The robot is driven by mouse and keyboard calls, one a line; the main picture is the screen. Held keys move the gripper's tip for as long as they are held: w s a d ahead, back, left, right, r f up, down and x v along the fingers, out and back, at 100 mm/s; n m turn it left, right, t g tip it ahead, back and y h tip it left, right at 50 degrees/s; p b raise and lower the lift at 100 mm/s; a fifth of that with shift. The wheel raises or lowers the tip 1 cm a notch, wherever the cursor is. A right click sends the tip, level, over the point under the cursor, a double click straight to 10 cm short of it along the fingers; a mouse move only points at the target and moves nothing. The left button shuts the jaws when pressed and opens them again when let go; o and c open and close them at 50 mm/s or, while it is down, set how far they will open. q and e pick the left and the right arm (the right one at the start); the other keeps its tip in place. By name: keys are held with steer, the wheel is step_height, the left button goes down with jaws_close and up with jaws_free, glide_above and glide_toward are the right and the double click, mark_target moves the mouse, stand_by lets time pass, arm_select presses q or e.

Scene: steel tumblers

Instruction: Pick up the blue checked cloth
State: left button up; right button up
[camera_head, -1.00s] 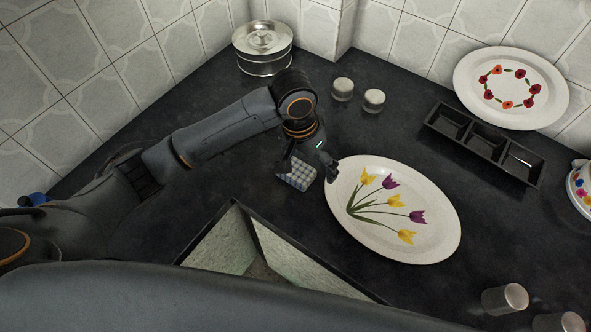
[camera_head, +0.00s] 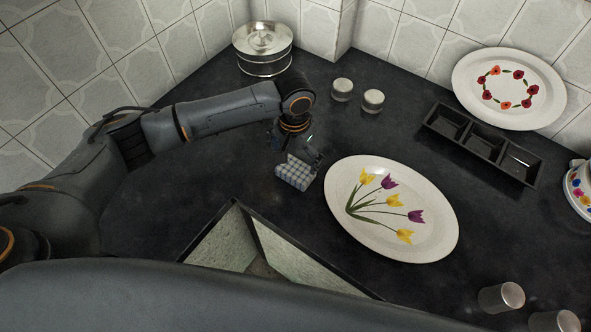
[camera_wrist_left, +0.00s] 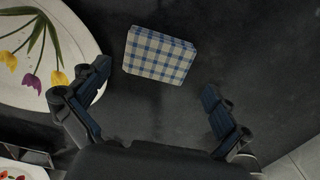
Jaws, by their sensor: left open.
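The blue checked cloth (camera_head: 295,174) is a small folded block with blue and white squares, lying on the dark counter left of the tulip platter. In the left wrist view the cloth (camera_wrist_left: 160,55) lies ahead of the fingertips, between their lines and nearer the left finger. My left gripper (camera_head: 296,155) is just behind the cloth in the head view. In the wrist view its fingers (camera_wrist_left: 150,92) are spread wide with nothing between them. My right gripper is not seen.
The oval tulip platter (camera_head: 433,225) lies close to the cloth's right. A sunken basin (camera_head: 228,245) opens in front. Two small lidded jars (camera_head: 342,89), a steel tin (camera_head: 264,62), a black divided tray (camera_head: 447,123) and a floral plate (camera_head: 540,75) stand farther back. Steel tumblers (camera_head: 500,297) stand front right.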

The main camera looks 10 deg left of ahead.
mark_target(296, 169)
arm_select(q)
step_height(296, 169, down, 5)
steer(key=shift+w+d+f+p, duration=0.1)
steer(key=shift+p, duration=0.45)
steer(key=c, duration=0.8)
steer(key=shift+c, duration=0.2)
steer(key=shift+r+b, duration=0.3)
steer(key=shift+r, duration=0.35)
steer(key=s+a+r+b, duration=0.1)
steer(key=s+r+b, duration=0.1)
steer(key=s+r, duration=1)
steer(key=shift+s, duration=1)
